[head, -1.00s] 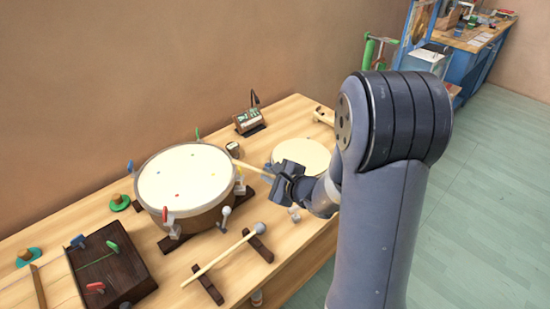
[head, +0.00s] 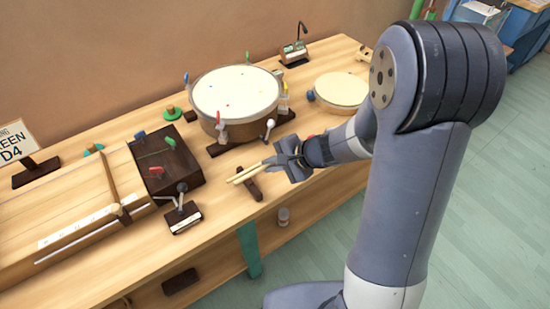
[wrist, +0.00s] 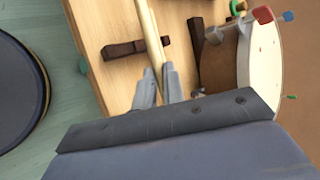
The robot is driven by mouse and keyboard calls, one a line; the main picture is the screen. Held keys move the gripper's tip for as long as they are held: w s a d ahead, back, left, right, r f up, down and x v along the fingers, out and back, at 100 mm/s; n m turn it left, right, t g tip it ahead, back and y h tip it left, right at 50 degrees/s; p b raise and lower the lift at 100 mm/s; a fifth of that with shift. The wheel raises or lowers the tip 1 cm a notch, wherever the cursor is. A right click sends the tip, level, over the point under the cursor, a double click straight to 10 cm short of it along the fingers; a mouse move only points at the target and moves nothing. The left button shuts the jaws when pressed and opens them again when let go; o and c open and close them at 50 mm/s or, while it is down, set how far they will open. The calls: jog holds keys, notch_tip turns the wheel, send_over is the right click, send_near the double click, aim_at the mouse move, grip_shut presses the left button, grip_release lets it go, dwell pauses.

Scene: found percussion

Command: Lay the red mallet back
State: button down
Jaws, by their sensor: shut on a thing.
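My gripper (head: 284,160) is shut on a pale wooden stick, the mallet's handle (head: 246,171), in front of the big drum. In the wrist view the fingers (wrist: 160,86) close around the handle (wrist: 150,35), which runs away from me above a dark wooden rest (wrist: 137,48). That rest also shows in the head view (head: 250,188). Two pale stick ends lie close together there; I cannot tell whether they touch. The mallet's head is not clearly visible; a small red patch shows beside my gripper.
The big drum (head: 236,92) stands behind my gripper, with upright coloured pegs around it. A small drum (head: 341,91) is to the right. A dark box (head: 168,163) and a small dark stand (head: 184,217) are to the left. The table's front edge is close.

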jog(key=shift+f+b, duration=0.15)
jog(key=shift+b, duration=0.4)
notch_tip(320, 180, down, 6)
jog(key=b, duration=0.7)
jog(key=shift+f+b, duration=0.35)
jog(key=shift+b, duration=0.15)
jog(key=c, duration=1.4)
grip_release()
jog(key=shift+c, duration=0.2)
jog(key=p+v, duration=0.1)
jog(key=v, duration=1)
jog(key=shift+p, duration=0.3)
jog(key=shift+w+a, duration=0.1)
